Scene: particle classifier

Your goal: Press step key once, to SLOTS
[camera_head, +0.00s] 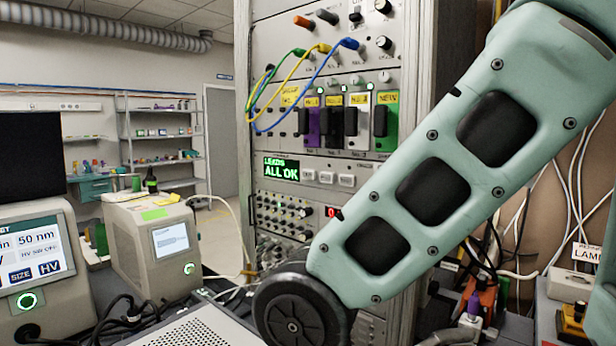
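A small display (281,169) in the rack reads "LEADS ALL OK" in green letters. Three small pale keys sit in a row just right of it: a left key (309,175), a middle key (326,177) and a right key (346,180). Their labels are too small to read, so I cannot tell which is the step key. My pale green arm crosses the right half of the view in front of the rack, and its dark round joint is low in the middle. My gripper is not in view.
The rack (262,40) holds blue, yellow and green leads (318,70) above several coloured modules (358,115). Below the display is a knob panel (284,215). Two bench instruments, one with a large screen (35,250) and one smaller (150,240), stand left. Loose cables lie on both sides.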

